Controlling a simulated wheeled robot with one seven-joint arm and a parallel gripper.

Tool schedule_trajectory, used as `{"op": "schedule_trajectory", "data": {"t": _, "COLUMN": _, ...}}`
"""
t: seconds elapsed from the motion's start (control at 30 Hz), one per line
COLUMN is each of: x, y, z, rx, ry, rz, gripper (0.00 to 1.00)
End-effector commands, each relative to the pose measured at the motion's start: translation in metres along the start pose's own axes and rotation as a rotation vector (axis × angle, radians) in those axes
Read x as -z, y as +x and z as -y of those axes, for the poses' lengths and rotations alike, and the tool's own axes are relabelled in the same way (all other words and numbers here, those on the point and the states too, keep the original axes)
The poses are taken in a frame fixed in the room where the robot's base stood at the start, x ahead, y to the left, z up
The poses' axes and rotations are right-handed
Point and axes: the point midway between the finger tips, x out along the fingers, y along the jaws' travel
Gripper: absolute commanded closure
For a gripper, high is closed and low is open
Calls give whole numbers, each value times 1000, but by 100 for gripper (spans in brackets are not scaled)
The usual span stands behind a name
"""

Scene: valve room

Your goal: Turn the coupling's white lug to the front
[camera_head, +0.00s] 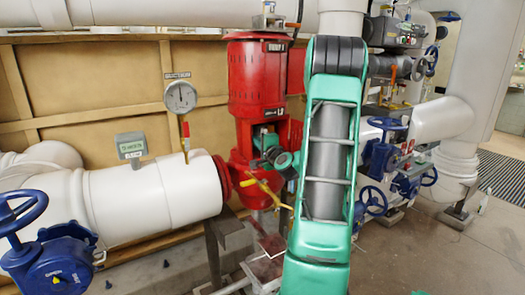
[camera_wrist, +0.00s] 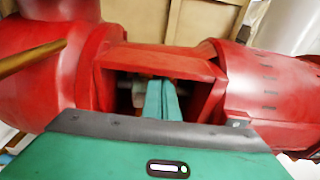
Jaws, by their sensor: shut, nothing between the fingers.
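The red pump (camera_head: 257,75) stands upright behind my arm in the head view. The open window in its red frame (camera_wrist: 205,68) fills the middle of the wrist view. My gripper (camera_wrist: 161,88) is shut and empty, its green fingers pointing into this window. Part of the grey coupling (camera_wrist: 126,92) shows dimly beside and behind the fingers; I cannot tell whether they touch it. I cannot make out a white lug in either view. My gripper (camera_head: 272,152) also shows at the pump's window in the head view, which it partly covers.
A yellow-brown handle (camera_head: 262,190) sticks out below my gripper, and a similar bar (camera_wrist: 30,58) shows in the wrist view. A white pipe (camera_head: 150,195) with a gauge (camera_head: 180,97) lies left. Blue handwheels (camera_head: 388,124) stand right. Open floor (camera_head: 425,240) shows at lower right.

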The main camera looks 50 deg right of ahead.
Motion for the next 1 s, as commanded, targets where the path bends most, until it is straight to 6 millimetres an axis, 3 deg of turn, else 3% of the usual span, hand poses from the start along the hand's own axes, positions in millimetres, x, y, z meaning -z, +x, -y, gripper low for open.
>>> {"op": "schedule_trajectory", "data": {"t": 0.13, "x": 6, "y": -25, "z": -1, "rx": -3, "ry": 1, "rz": -5, "gripper": 100}}
{"op": "schedule_trajectory", "data": {"t": 0.5, "x": -15, "y": -89, "z": -1, "rx": -2, "ry": 0, "rz": 5, "gripper": 100}}
{"op": "schedule_trajectory", "data": {"t": 0.7, "x": -17, "y": -104, "z": 0, "rx": -1, "ry": -1, "rz": 5, "gripper": 100}}
{"op": "schedule_trajectory", "data": {"t": 1.0, "x": -21, "y": -105, "z": 0, "rx": -3, "ry": -7, "rz": 13, "gripper": 100}}
